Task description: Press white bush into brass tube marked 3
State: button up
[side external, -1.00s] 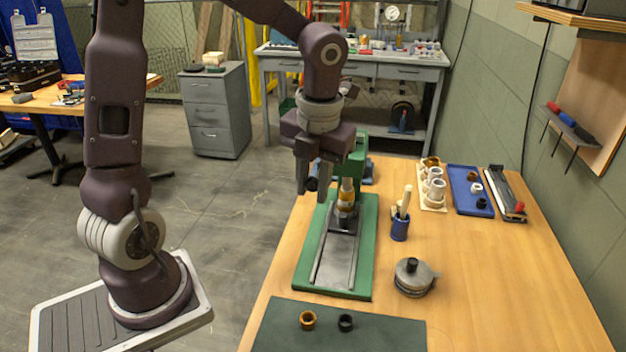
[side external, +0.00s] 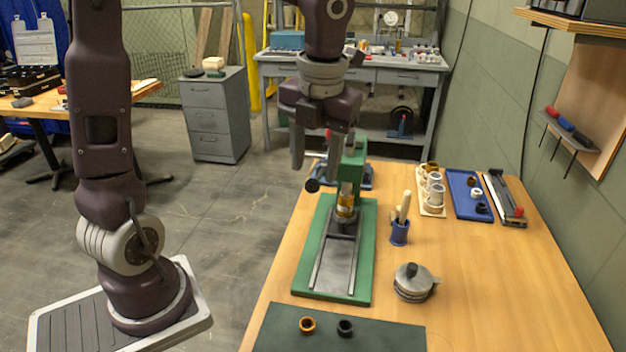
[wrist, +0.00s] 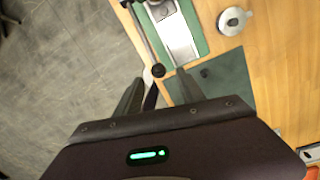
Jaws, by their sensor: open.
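A green press (side external: 352,165) stands on the table with its base plate and rails toward the camera. A brass-coloured tube (side external: 345,206) stands upright on the dark block under its ram. I cannot read a number on it, and cannot tell whether a bush sits in its top. A white ring-shaped bush (side external: 476,193) lies in the blue tray. My gripper (side external: 316,172) is open and empty, above and left of the press, near the black knob (side external: 312,186) of its lever. In the wrist view the knob (wrist: 158,71) shows just beyond the fingertips, between them.
The blue tray (side external: 461,206) also holds dark rings. A cream rack (side external: 431,212) with several tubes, a blue cup (side external: 399,233) and a round metal item (side external: 413,283) stand right of the press. A dark green mat (side external: 385,335) in front holds an orange ring and a black ring.

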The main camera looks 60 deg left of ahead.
jog(key=shift+r, duration=0.3)
